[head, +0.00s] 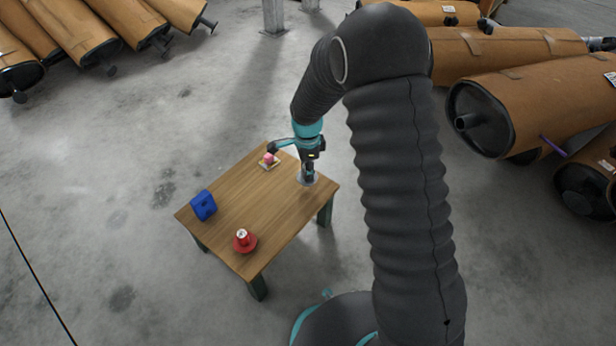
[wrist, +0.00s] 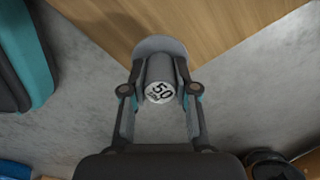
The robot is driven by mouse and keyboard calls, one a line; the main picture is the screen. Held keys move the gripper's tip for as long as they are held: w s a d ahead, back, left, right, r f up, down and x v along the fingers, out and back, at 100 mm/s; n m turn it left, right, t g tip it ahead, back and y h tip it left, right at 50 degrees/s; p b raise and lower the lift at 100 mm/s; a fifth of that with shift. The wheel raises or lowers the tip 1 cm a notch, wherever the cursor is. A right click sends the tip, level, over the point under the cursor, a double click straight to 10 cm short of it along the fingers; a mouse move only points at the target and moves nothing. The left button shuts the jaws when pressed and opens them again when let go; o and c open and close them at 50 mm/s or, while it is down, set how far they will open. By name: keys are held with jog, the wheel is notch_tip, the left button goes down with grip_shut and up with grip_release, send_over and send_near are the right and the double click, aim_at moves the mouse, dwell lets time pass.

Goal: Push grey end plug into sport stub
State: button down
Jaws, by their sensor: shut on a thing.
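My gripper (head: 308,172) is at the table's right corner, pointing down. In the wrist view my gripper (wrist: 159,88) is shut on a grey cylinder, which looks like the grey end plug (wrist: 158,68); its end face is marked "50". A grey rounded disc (wrist: 160,44) shows just beyond the plug at the table edge; it also shows under the gripper in the head view (head: 306,182). I cannot tell whether plug and disc are joined or only touching. Which thing is the sport stub I cannot tell for certain.
The wooden table (head: 258,205) also bears a blue block (head: 203,205), a red piece with a white top (head: 242,237) on a red disc, and a pink piece (head: 268,158) on a small tan plate. Large brown mufflers (head: 540,95) lie around on the concrete floor. The table's middle is clear.

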jog(key=shift+f, duration=1.55)
jog(key=shift+f+b, duration=0.25)
jog(key=shift+b, duration=0.05)
jog(key=c, duration=0.9)
grip_release()
